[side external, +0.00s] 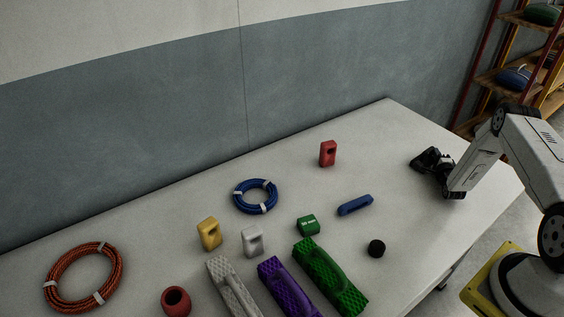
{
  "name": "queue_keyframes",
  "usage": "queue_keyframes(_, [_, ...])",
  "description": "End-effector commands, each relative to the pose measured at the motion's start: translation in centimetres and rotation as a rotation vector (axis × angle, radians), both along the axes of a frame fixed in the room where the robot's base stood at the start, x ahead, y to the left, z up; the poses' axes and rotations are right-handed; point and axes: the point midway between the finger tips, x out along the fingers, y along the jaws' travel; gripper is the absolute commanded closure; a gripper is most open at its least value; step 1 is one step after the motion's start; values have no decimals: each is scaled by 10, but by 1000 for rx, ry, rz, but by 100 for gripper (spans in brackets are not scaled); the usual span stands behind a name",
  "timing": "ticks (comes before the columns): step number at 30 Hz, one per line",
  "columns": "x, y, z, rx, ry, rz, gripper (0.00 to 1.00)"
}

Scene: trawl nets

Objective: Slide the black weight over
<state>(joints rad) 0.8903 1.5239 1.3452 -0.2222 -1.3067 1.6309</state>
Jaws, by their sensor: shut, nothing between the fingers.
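A small black weight (376,248), short and round, sits on the white table near its front edge, to the right of the green block with a handle. Nothing touches it. My gripper (420,160) is over the right part of the table, up and to the right of the weight and well apart from it. The gripper is dark and small in this view. It is shut and holds nothing.
On the white table (330,130), a blue bar (355,205) and a green box (307,225) lie left of the weight. Purple (277,280) and green (325,275) handled blocks stand at the front. A red block (327,153) and blue rope coil (256,196) are farther back.

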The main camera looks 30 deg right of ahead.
Motion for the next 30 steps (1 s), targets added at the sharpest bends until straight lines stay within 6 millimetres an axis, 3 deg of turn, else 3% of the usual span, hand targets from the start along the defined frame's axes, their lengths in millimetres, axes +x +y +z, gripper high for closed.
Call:
queue_keyframes(25, [1,154,-1,3,4,8,100])
queue_keyframes(30, [0,159,-1,1,2,2,100])
